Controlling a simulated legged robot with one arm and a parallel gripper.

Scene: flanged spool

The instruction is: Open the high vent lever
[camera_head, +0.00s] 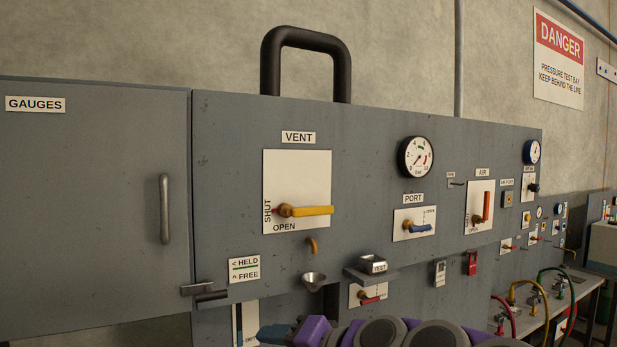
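The vent lever (308,211) is a yellow handle on a brass pivot, on a white plate (312,170) under the VENT label (298,137). The lever lies about level and points right from its pivot at the plate's lower left. SHUT is written upright along the plate's left side, and OPEN is below the lever. Nothing touches the lever. Purple and dark grey parts of my arm show along the bottom edge, below and apart from the lever. I cannot make out gripper fingers there.
A brass spout (312,246) and a funnel (314,281) are below the vent plate. A TEST block (373,264) sits on a ledge to the right. A GAUGES door (95,200) with handle is at left. A black hoop (268,68) rises above the panel.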

